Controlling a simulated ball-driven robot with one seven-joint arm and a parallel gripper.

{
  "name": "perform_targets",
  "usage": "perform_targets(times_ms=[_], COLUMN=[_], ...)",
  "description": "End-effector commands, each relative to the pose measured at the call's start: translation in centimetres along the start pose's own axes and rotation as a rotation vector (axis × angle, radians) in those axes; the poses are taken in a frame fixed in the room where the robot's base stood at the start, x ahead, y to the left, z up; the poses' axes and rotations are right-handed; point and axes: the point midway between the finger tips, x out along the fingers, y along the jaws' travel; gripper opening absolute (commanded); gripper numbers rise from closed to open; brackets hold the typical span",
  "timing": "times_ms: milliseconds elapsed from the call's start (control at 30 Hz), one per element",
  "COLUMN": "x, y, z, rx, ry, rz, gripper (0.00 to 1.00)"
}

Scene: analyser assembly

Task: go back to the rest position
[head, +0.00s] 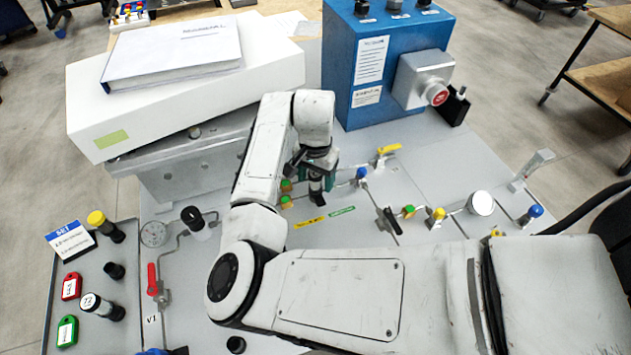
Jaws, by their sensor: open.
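My arm reaches in from the lower right, bends at a large joint on the left and folds back over the grey panel (270,322). My gripper (317,196) points down over the middle of the panel, in front of the blue box. It is open, and I see nothing held in it. Its fingertips are small and dark here, and I cannot tell how high they are above the panel. Green-and-orange fittings (286,201) are just left of the gripper. My forearm hides part of the panel.
A blue box (345,60) with a red button (437,94) stands behind the gripper. A white box (190,95) bearing a binder (175,55) is at back left. A tray (50,300) with tags and black knobs is at left. Valves, a gauge (153,234) and pipes rise from the panel.

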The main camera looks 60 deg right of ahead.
Motion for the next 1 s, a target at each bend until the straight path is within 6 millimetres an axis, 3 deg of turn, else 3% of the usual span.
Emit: perform_targets(times_ms=[200,433,633,1000], x=[-4.3,-7.6,-8.6,-8.6], y=[-0.1,0.0,0.0,0.0], z=[0.0,0.0,0.0,0.0], rx=[0.001,-0.001,0.000,0.000], ry=[0.002,0.001,0.000,0.000], rz=[-0.003,-0.001,0.000,0.000], gripper=[0.67,0.67,0.67,0.67])
